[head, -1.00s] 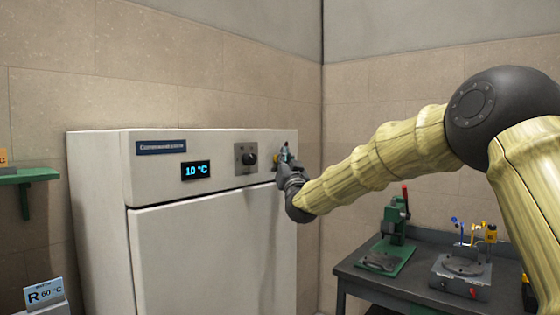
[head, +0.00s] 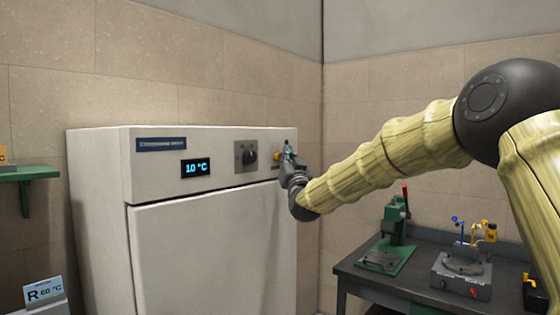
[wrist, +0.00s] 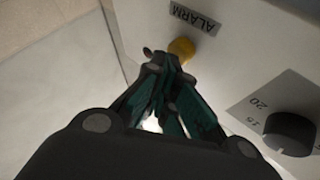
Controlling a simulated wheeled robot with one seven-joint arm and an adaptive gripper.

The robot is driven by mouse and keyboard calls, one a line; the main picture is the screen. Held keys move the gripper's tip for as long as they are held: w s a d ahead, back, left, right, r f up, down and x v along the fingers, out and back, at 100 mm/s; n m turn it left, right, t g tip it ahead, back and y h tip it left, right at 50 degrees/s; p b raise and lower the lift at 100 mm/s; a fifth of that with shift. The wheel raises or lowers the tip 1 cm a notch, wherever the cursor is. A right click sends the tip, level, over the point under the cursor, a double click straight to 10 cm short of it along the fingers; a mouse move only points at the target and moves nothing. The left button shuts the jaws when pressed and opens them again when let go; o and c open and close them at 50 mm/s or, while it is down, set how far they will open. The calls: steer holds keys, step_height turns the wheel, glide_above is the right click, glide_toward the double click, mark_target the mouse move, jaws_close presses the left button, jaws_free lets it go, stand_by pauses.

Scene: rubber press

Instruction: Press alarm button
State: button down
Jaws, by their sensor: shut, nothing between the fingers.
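The alarm button is a yellow knob (wrist: 181,49) below the ALARM label (wrist: 195,17) in the wrist view. It also shows in the head view as a small yellow spot (head: 277,156) at the cabinet's upper right, partly beside my gripper. My gripper (wrist: 160,58) is shut and empty, with its fingertips close beside the yellow button. Whether the tips touch it, I cannot tell. In the head view my gripper (head: 288,154) is at the right end of the cabinet's top panel.
The white cabinet (head: 215,240) has a display (head: 195,168) reading 10 °C and a black dial (head: 250,156), also near my gripper in the wrist view (wrist: 289,133). A dark workbench (head: 365,275) with a green press (head: 396,215) stands to the right.

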steer(key=shift+s+d, duration=0.35)
steer(key=shift+d, duration=0.1)
steer(key=shift+b, duration=0.35)
steer(key=s+d+b, duration=0.1)
steer(key=d, duration=0.1)
steer(key=s+d+b, duration=0.1)
steer(key=s+d, duration=0.1)
steer(key=shift+b, duration=0.3)
stand_by(0.4)
